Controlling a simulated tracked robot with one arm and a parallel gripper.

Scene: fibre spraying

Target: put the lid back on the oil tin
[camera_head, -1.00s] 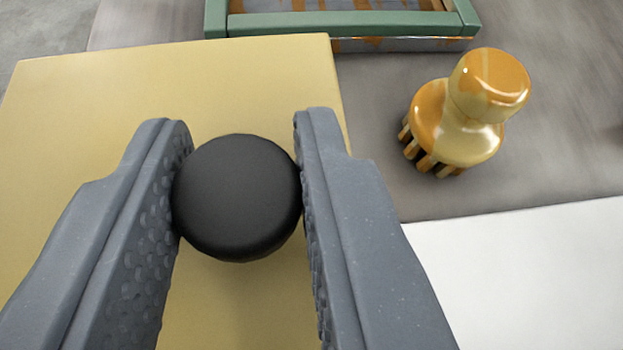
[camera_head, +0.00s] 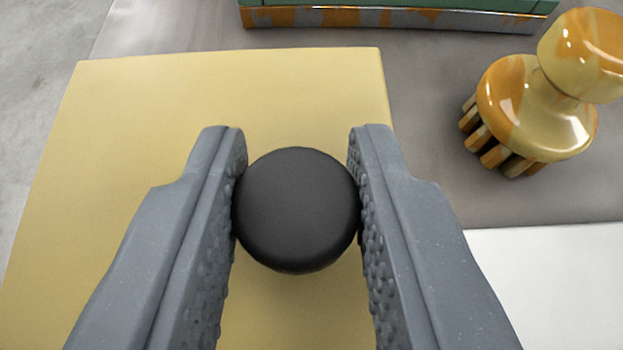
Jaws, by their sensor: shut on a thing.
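My gripper (camera_head: 297,165) is shut on a round black lid (camera_head: 297,212), with one grey dimpled finger on each side of it. The lid's smooth top faces the camera and its underside is hidden. Below the lid is a flat yellow surface (camera_head: 150,150) with straight edges. I cannot tell whether this is the top of the oil tin or a mat, nor how far the lid is above it. No opening shows on the visible part; the lid and fingers cover its middle.
A green-rimmed, orange-stained tray (camera_head: 400,18) lies at the back. A white surface (camera_head: 560,280) is at lower right. Grey tabletop (camera_head: 430,60) is bare between them.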

